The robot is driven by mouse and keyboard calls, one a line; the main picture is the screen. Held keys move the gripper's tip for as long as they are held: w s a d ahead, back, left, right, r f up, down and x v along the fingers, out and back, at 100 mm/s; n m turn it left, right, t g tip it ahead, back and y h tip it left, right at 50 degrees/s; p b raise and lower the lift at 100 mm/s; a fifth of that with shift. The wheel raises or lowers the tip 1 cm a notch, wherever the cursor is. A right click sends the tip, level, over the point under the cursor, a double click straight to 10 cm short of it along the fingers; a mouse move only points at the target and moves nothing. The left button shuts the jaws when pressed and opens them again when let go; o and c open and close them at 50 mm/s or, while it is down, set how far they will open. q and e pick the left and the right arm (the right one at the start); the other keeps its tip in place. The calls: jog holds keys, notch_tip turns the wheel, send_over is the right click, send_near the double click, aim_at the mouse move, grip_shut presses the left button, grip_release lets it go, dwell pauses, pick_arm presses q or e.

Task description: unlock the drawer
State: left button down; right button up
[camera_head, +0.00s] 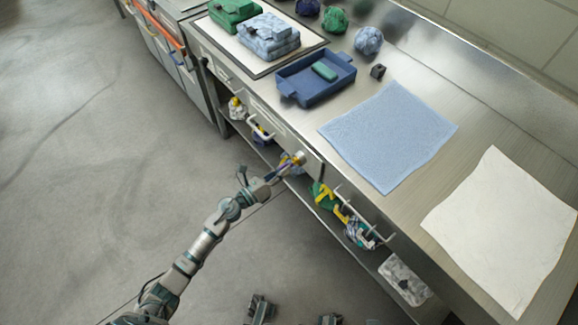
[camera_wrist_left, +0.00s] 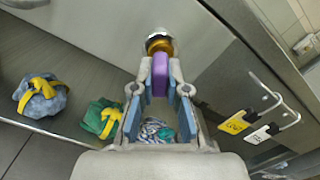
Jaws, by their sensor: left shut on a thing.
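My left gripper (camera_head: 284,167) is at the front of the bench, at the drawer front (camera_head: 312,168) under the worktop. In the left wrist view the gripper (camera_wrist_left: 160,82) is shut on a purple key (camera_wrist_left: 160,75), held upright between its fingertips. The key's far end meets a brass lock (camera_wrist_left: 160,45) with a silver collar (camera_wrist_left: 158,33) on the metal drawer front (camera_wrist_left: 215,70). How deep the key sits and whether it is turned cannot be seen. The drawer looks closed.
Yellow (camera_wrist_left: 234,122) and white (camera_wrist_left: 258,135) tags hang on hooks right of the lock. Tied bundles lie on the shelf below. The worktop holds a blue tray (camera_head: 292,97), a blue cloth (camera_head: 390,138) and a white cloth (camera_head: 500,230). The floor at left is clear.

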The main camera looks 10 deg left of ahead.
pick_arm(q)
jog(key=shift+f+m+b, duration=0.3)
jog(key=shift+m+b, duration=0.25)
jog(key=shift+m, duration=0.55)
jog(key=shift+r+m, duration=0.15)
jog(key=shift+m, duration=0.55)
pick_arm(e)
jog(key=shift+s+f, duration=0.15)
jog(key=shift+f, duration=0.4)
jog(key=shift+s+f, duration=0.15)
jog(key=shift+f, duration=0.35)
pick_arm(q)
jog(key=m+b, duration=0.1)
jog(key=m, duration=0.2)
jog(key=shift+b, duration=0.4)
jog(key=c, duration=1.6)
grip_release()
jog(key=o, duration=0.5)
jog(key=shift+r, duration=0.1)
pick_arm(e)
jog(key=shift+s+f, duration=0.25)
jog(key=shift+f, duration=0.55)
pick_arm(q)
jog(key=shift+o, duration=0.2)
